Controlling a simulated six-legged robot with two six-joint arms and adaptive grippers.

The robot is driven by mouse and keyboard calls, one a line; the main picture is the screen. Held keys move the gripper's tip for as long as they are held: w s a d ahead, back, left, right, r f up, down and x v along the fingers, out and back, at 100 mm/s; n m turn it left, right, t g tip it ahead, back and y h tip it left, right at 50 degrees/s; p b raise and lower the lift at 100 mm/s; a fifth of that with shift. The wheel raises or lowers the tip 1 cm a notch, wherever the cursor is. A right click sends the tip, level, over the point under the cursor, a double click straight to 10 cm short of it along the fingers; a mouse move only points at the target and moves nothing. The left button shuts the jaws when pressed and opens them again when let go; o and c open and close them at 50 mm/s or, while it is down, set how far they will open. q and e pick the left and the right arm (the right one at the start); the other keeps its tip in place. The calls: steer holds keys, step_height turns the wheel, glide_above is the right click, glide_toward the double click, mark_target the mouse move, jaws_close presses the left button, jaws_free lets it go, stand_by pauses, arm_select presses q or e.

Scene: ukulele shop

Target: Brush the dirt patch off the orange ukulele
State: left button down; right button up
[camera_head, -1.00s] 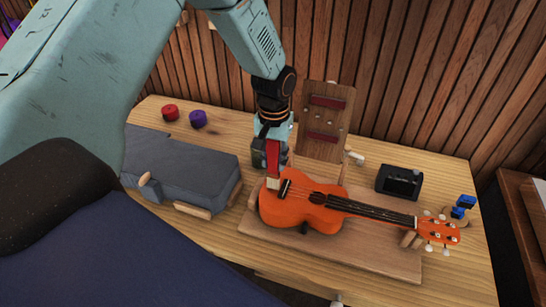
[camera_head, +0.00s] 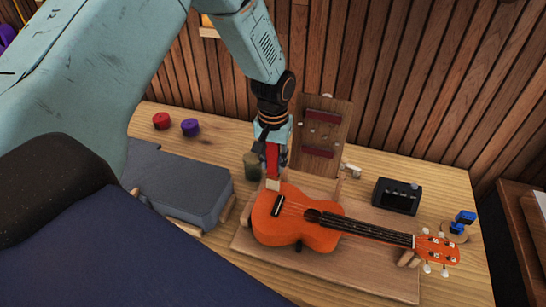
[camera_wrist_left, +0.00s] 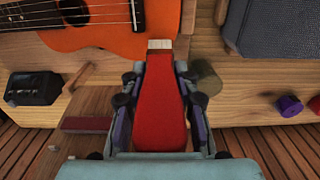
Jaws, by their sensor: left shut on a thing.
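The orange ukulele (camera_head: 325,237) lies on a wooden board (camera_head: 375,274), its neck pointing right. My left gripper (camera_head: 274,158) is shut on a red brush (camera_head: 272,162), held upright with pale bristles down. The bristles are at the far edge of the ukulele's body, near the bridge; I cannot tell whether they touch it. In the left wrist view the red brush (camera_wrist_left: 161,105) sits between the fingers, its bristles beside the orange body (camera_wrist_left: 110,37). I cannot make out a dirt patch. My right gripper is not in view.
A grey case-like block (camera_head: 180,183) lies left. An olive cylinder (camera_head: 252,166) stands close to the gripper. A red (camera_head: 161,121) and a purple cylinder (camera_head: 190,127) stand behind. A wooden panel (camera_head: 323,138), a black box (camera_head: 397,195) and a blue clip-like item (camera_head: 464,218) are around the ukulele.

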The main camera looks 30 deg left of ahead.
arm_select(q)
steer(key=shift+w+r+p, duration=0.2)
steer(key=shift+r+p, duration=0.1)
steer(key=shift+r, duration=0.95)
steer(key=shift+r+p, duration=2.55)
steer(key=shift+r, duration=0.25)
steer(key=shift+s+r, duration=0.1)
steer(key=shift+s, duration=0.25)
steer(key=shift+w, duration=0.25)
steer(key=shift+f, duration=0.2)
